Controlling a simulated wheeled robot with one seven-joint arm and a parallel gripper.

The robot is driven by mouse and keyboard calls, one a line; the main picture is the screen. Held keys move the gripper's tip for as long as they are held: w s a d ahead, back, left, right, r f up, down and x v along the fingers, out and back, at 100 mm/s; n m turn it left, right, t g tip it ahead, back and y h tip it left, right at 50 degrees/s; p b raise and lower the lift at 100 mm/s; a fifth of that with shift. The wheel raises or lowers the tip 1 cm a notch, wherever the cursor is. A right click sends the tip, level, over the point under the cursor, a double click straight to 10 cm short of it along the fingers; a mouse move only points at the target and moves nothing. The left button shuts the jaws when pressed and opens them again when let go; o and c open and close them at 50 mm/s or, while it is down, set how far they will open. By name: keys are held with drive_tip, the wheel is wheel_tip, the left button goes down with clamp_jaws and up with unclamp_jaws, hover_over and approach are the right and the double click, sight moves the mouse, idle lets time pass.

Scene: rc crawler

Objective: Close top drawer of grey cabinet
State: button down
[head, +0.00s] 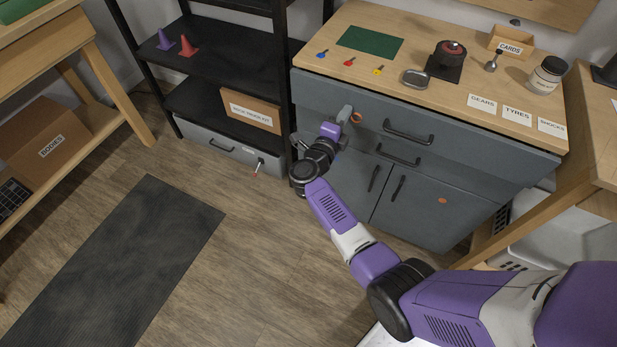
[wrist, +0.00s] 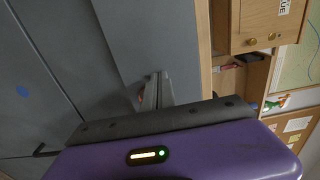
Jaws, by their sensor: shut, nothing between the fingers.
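The grey cabinet (head: 338,178) stands under a wooden top in the head view. Its top drawer (head: 460,130) has a dark bar handle (head: 408,133) and an orange round mark near its left end. No gap into the drawer shows, and I cannot tell whether its front sits fully flush. My gripper (head: 346,112) is shut and empty, with its tips at the left part of the drawer front. In the wrist view the fingertips (wrist: 155,82) are at the grey front (wrist: 150,35); contact is not clear.
Below are a second handle (head: 398,155) and two doors with upright handles. A black shelf (head: 215,50) stands close on the left, with a grey drawer (head: 225,148) at its bottom. Tools and labels lie on the wooden top (head: 440,90). The floor at left is clear around a dark mat (head: 130,265).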

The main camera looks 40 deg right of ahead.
drive_tip(key=x, duration=0.3)
drive_tip(key=shift+b, duration=0.3)
drive_tip(key=shift+d+r, duration=0.2)
